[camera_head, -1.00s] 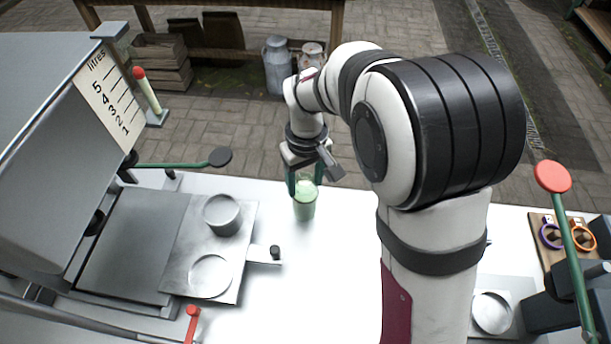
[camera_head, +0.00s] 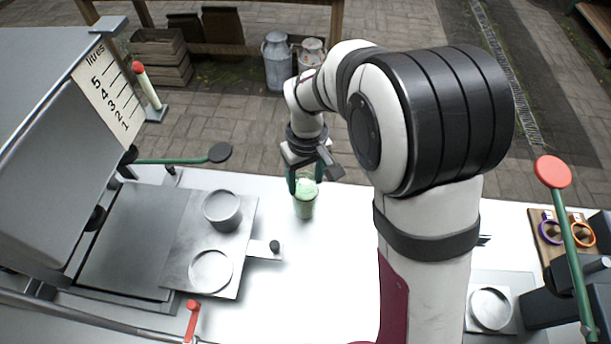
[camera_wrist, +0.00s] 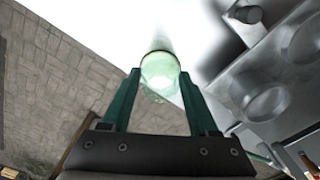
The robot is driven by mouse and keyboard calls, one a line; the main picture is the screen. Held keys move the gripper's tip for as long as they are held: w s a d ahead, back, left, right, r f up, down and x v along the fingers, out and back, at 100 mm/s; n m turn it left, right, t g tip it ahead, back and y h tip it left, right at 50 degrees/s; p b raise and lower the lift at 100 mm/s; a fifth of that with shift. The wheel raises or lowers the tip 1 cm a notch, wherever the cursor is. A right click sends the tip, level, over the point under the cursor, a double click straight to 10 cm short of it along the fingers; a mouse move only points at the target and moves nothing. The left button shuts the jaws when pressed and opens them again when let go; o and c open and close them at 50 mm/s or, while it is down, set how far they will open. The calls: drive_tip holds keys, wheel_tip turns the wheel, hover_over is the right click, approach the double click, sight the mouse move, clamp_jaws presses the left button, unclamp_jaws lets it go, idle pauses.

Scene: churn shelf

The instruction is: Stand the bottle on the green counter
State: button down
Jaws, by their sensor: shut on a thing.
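The bottle (camera_head: 305,207) is a pale green, see-through vessel, upright over the white counter in the head view. My gripper (camera_head: 305,184) is shut on its upper part, with a green finger on each side. In the wrist view the round bottle (camera_wrist: 160,70) sits between the two green fingertips of my gripper (camera_wrist: 160,80). I cannot tell whether its base touches the surface. The counter (camera_head: 330,260) under it looks white; I see no green counter top.
A steel tray with a cup (camera_head: 222,212) stands left of the bottle, with a knobbed lever (camera_head: 275,246) close by. A grey machine with a litre scale (camera_head: 108,88) is at far left. A board with coloured rings (camera_head: 550,233) lies at far right. White counter in front is clear.

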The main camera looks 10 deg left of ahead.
drive_tip(key=shift+f, duration=0.1)
drive_tip(key=shift+f, duration=0.45)
idle(0.4)
drive_tip(key=shift+f, duration=0.25)
drive_tip(key=shift+c, duration=0.3)
unclamp_jaws()
drive_tip(key=shift+c, duration=0.2)
drive_tip(key=shift+c, duration=0.9)
